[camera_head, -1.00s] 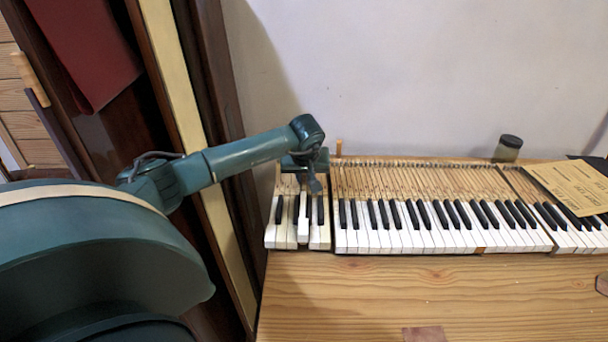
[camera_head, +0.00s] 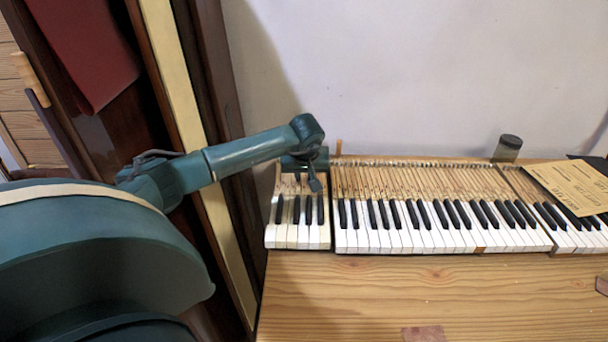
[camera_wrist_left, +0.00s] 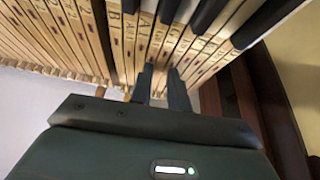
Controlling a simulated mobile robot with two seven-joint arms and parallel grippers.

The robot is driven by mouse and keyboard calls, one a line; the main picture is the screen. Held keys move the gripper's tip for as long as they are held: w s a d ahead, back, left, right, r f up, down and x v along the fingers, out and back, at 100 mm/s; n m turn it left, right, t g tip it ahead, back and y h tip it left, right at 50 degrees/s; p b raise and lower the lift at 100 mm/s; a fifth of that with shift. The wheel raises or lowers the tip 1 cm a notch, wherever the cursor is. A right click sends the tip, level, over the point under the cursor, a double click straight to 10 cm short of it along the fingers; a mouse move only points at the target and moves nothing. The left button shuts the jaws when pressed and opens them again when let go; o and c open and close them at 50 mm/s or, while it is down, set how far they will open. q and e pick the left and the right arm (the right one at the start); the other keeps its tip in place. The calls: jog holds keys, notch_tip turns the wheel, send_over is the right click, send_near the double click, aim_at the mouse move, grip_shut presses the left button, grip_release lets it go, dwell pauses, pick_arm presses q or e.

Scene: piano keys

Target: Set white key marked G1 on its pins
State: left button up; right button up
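The low-end key group (camera_head: 290,236) stands at the left of the keyboard in the head view. The white key G1 (camera_head: 303,238) appears to lie there, its front level with its neighbours. My left gripper (camera_head: 302,178) is low over the rear wooden part of this group. In the left wrist view its two fingers (camera_wrist_left: 160,82) stand apart, one on each side of a narrow wooden key stick (camera_wrist_left: 160,55). I cannot tell whether they press on it. The pins beneath the key are hidden. My right gripper is not in view.
The main keyboard section (camera_head: 430,235) adjoins on the right. A dark-lidded jar (camera_head: 507,148) and a paper sheet (camera_head: 573,187) are at the back right. A dark wooden upright (camera_head: 215,90) stands close on the left. The wooden tabletop (camera_head: 400,290) in front is mostly clear.

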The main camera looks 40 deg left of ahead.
pick_arm(q)
jog(key=shift+r+p, duration=0.55)
jog(key=shift+r, duration=0.4)
jog(key=o, duration=0.6)
jog(key=shift+c, duration=0.2)
jog(key=shift+r+p, duration=1.85)
jog(key=shift+r, duration=0.65)
